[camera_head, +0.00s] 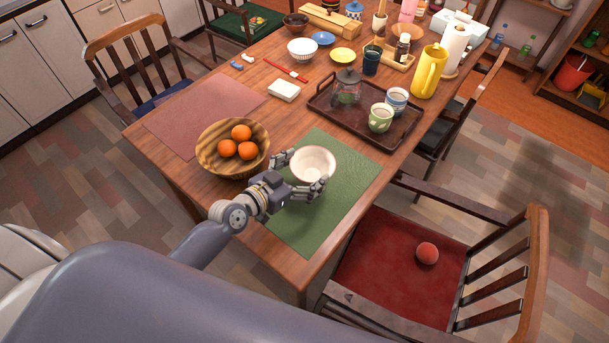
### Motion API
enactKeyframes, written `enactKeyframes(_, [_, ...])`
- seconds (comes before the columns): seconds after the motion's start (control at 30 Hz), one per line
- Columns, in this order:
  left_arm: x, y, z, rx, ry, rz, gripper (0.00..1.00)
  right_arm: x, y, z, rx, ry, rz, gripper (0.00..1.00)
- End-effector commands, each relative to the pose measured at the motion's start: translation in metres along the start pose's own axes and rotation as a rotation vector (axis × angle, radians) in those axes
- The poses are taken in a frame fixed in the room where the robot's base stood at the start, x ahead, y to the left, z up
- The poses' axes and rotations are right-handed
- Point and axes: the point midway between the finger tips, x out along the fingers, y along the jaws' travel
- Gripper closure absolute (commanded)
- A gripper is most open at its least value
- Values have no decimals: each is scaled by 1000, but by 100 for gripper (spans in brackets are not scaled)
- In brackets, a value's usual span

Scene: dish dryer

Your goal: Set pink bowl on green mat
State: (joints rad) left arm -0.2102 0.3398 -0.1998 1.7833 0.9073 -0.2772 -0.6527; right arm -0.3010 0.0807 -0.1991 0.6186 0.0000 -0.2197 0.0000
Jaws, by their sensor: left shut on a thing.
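The pale pink bowl (313,163) is upright over the far part of the green mat (309,232). My left gripper (304,172) has its fingers on either side of the bowl and is shut on it. The bowl's underside is hidden, so I cannot tell whether it touches the mat or is held just above it. My right gripper is not in view.
A wooden bowl of oranges (205,155) stands left of the gripper. A dark tray (391,139) with a glass jar and cups lies beyond the mat. A red-seated chair (385,270) stands at right. The mat's near part is bare.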

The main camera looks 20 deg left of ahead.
Motion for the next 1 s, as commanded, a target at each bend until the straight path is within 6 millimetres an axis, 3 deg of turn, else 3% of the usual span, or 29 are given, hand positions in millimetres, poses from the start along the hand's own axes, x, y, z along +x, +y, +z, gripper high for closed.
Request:
enactKeyframes(0.07, [4, -1, 0, 0, 1, 0, 43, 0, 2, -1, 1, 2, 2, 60])
enactKeyframes(0.3, [13, -2, 30, 0, 1, -1, 43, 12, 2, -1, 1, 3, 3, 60])
enactKeyframes(0.73, [15, -2, 37, 2, 1, -1, 43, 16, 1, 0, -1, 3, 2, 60])
enactKeyframes(0.77, [14, -2, 36, 2, -1, -1, 8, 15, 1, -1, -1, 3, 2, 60])
enactKeyframes(0.8, [14, -2, 36, 2, -1, -1, 0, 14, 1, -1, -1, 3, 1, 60])
enactKeyframes(1.0, [14, -2, 36, 1, -1, -1, 0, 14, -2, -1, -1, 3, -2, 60])
